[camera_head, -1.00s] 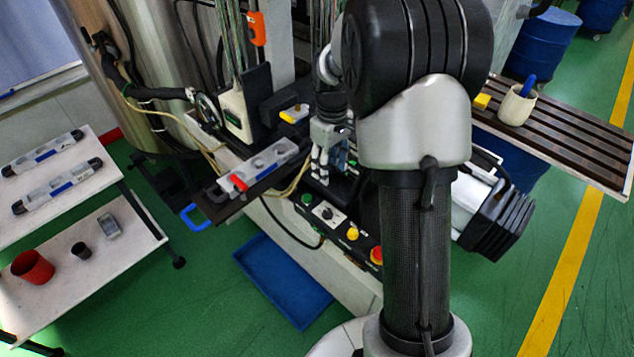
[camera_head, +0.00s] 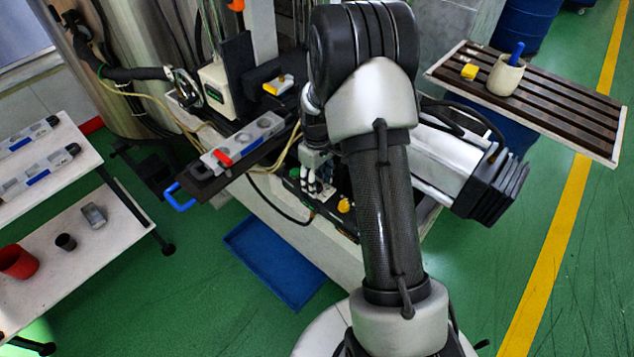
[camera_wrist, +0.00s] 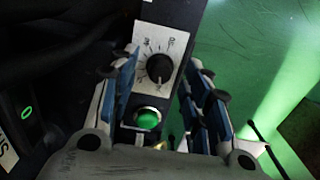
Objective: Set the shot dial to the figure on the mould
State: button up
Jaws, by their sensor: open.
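The shot dial (camera_wrist: 159,68) is a round black knob on a white scale plate, on a dark control panel. It shows in the wrist view between and just beyond the fingers; I cannot read its setting. My gripper (camera_wrist: 163,85) is open and empty, with blue-padded fingers on either side of the dial. In the head view my gripper (camera_head: 318,185) points down over the panel and hides the dial. The mould (camera_head: 241,142) is a grey metal block with round cavities and a red clamp, on a dark shelf to the left. Its figure is not legible.
A green button (camera_wrist: 147,117) sits near the dial. A yellow button (camera_head: 344,205) is right of my gripper. A blue handle (camera_head: 180,197) sticks out left of the mould. A blue tray (camera_head: 275,262) lies on the floor. A rack (camera_head: 100,215) stands left.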

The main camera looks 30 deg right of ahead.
jog(key=shift+f, duration=0.2)
grip_shut()
dwell(0.5)
